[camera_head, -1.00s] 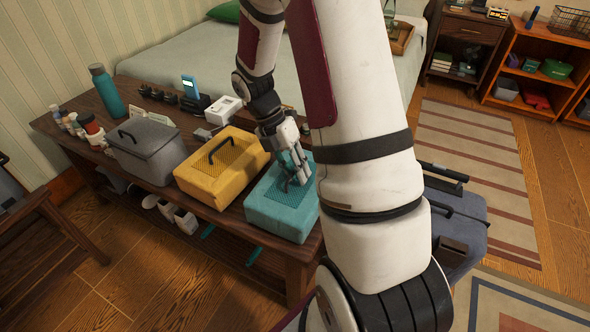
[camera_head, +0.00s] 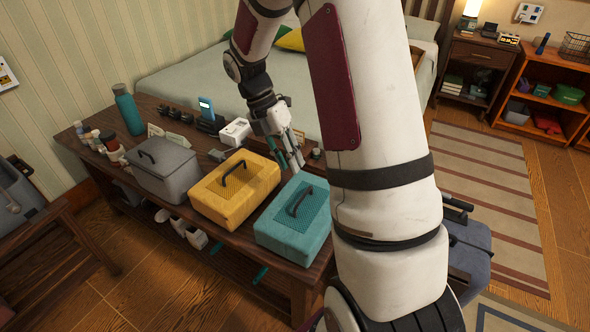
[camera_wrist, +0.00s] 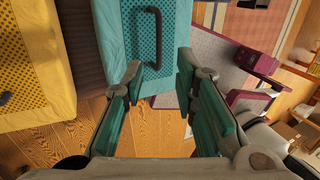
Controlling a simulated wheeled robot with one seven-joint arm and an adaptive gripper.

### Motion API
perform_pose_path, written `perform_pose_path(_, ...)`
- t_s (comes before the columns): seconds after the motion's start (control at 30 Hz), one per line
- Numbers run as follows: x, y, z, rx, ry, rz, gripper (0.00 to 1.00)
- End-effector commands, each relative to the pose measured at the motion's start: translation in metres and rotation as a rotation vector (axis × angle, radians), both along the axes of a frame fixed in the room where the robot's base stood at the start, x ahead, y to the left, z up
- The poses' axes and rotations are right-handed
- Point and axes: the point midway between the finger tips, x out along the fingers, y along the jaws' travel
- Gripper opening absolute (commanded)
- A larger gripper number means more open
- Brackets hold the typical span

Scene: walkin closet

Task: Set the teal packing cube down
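The teal packing cube (camera_head: 289,232) sits on the wooden bench at its near right end, with its black handle upright on the mesh top. It also shows at the top middle of the wrist view (camera_wrist: 187,70). My gripper (camera_head: 293,163) is above and behind the cube, clear of the handle. In the wrist view my gripper (camera_wrist: 168,82) has its two fingers wide apart with nothing between them. My arm covers part of the cube's right side in the head view.
A yellow packing cube (camera_head: 225,208) and a grey one (camera_head: 163,178) stand left of the teal cube on the bench (camera_head: 115,170). A teal bottle (camera_head: 128,112), small jars and devices line the back. The bed (camera_head: 205,75) is behind; a dark suitcase (camera_head: 468,250) is at right.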

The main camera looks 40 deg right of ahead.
Motion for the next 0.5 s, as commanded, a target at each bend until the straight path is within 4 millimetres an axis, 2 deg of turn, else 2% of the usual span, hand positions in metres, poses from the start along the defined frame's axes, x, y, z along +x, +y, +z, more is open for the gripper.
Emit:
perform_pose_path(0.17,0.000,0.005,0.016,-0.016,-0.013,-0.029,0.27)
perform_pose_path(0.27,-0.007,0.016,0.037,-0.060,-0.053,-0.117,0.27)
perform_pose_path(0.37,-0.024,0.033,0.068,-0.125,-0.114,-0.268,0.27)
perform_pose_path(0.5,-0.057,0.060,0.109,-0.207,-0.216,-0.525,0.27)
